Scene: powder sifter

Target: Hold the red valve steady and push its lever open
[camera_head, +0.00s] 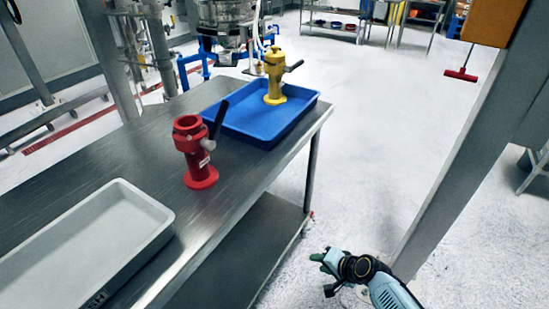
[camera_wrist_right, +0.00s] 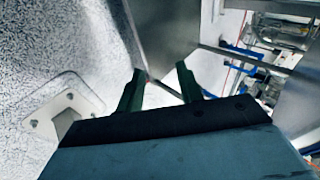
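The red valve (camera_head: 194,152) stands upright on the steel table (camera_head: 150,160), left of the blue tray. Its black lever (camera_head: 219,120) sticks up on its right side, tilted slightly to the right. My right gripper (camera_head: 322,271) is low over the floor, right of the table and well away from the valve. In the right wrist view its two dark green fingers (camera_wrist_right: 160,68) stand apart with nothing between them. My left gripper is in neither view. The red valve is not seen in the wrist view.
A yellow valve (camera_head: 275,80) stands in the blue tray (camera_head: 250,131) at the table's far end. A grey-white tray (camera_head: 90,240) lies at the near left. A grey post (camera_head: 470,140) rises right of my right arm. Bare floor lies between table and post.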

